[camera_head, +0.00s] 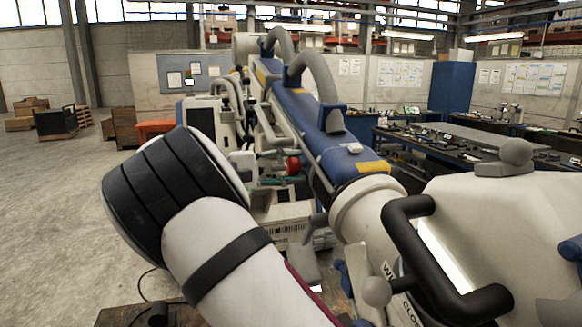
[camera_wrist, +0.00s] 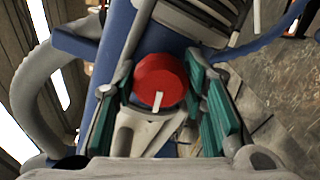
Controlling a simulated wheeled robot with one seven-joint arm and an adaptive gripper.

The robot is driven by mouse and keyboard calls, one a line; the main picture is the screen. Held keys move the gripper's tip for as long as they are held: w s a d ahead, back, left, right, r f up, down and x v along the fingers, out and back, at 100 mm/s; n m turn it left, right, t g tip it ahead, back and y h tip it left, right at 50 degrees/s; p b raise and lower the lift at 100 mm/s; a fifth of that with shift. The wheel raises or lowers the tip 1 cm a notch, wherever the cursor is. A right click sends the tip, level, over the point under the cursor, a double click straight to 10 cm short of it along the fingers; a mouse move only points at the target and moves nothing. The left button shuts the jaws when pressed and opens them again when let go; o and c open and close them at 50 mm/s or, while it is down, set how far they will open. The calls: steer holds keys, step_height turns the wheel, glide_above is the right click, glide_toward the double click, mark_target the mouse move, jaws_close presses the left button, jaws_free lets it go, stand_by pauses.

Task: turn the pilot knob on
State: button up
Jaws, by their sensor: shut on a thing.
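The red round pilot knob (camera_wrist: 160,80) sits in the middle of the wrist view. A white pointer mark on its face points down in that picture. My gripper (camera_wrist: 160,90) has its teal-padded fingers on both sides of the knob and is shut on it. In the head view the red knob (camera_head: 292,166) shows small beside the blue microscope arm (camera_head: 297,105), with teal finger pads around it. The exact contact between pads and knob is partly hidden.
The microscope arm's blue beam and grey curved hoses (camera_head: 315,70) run close by. A black handle (camera_head: 425,250) and white housing (camera_head: 500,220) stand at the right front. Benches with tools (camera_head: 470,140) lie behind. Open floor (camera_head: 50,200) is at left.

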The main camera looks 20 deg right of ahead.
steer(key=shift+f, duration=0.1)
steer(key=o, duration=1.2)
steer(key=shift+f, duration=0.1)
steer(key=shift+c, duration=0.2)
steer(key=a, duration=1.2)
